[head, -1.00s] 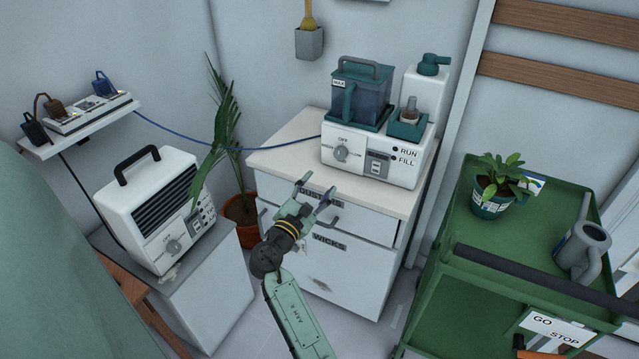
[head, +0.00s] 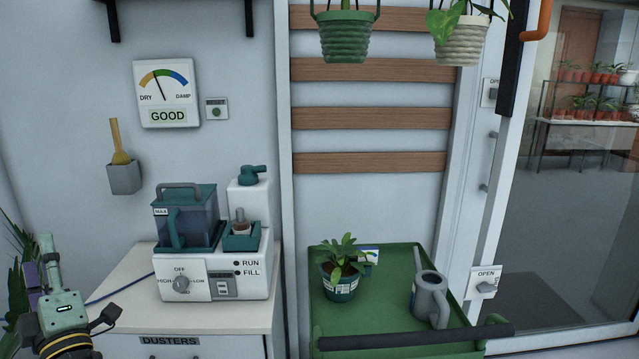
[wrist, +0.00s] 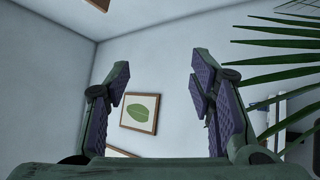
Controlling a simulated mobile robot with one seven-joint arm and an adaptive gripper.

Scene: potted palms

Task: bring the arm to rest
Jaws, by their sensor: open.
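My gripper (head: 76,290) is at the lower left of the head view, raised beside the left end of the white cabinet (head: 128,285). Its fingers are spread apart and nothing is between them. The wrist view shows the open gripper (wrist: 159,85) with purple pads and an empty gap, facing a pale wall and a framed leaf picture (wrist: 139,113). Most of my arm is out of the head view.
Palm fronds (wrist: 275,60) reach in close at the right of the wrist view. A humidifier-like machine (head: 215,275) stands on the cabinet. A green cart (head: 385,310) holds a potted plant (head: 341,282) and a grey watering can (head: 428,298). A glass door (head: 570,230) is at right.

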